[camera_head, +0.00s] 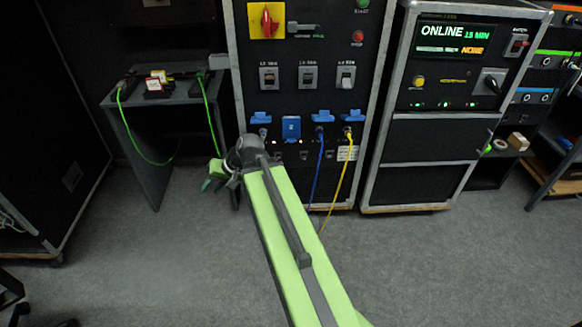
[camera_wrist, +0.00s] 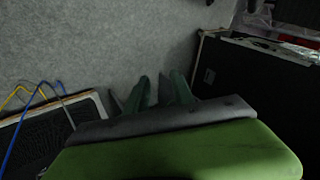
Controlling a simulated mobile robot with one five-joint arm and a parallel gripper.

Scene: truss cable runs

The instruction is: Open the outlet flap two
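A row of blue outlet flaps runs across the middle rack. The second flap from the left (camera_head: 291,127) hangs down over its outlet. The first flap (camera_head: 261,118), third flap (camera_head: 323,116) and fourth flap (camera_head: 354,116) are tilted up. A blue cable (camera_head: 318,165) hangs from the third outlet and a yellow cable (camera_head: 343,175) from the fourth. My gripper (camera_head: 213,180) is left of and below the flaps, apart from them. In the wrist view my gripper (camera_wrist: 158,88) shows two green fingers apart with bare floor between them; no flap is visible there.
The rack panel (camera_head: 310,45) carries a red rotary switch (camera_head: 266,21) and breakers above the flaps. A grey table (camera_head: 150,135) with a green cable (camera_head: 137,145) stands left. Another rack (camera_head: 440,110) with an ONLINE display stands right. The floor in front is clear.

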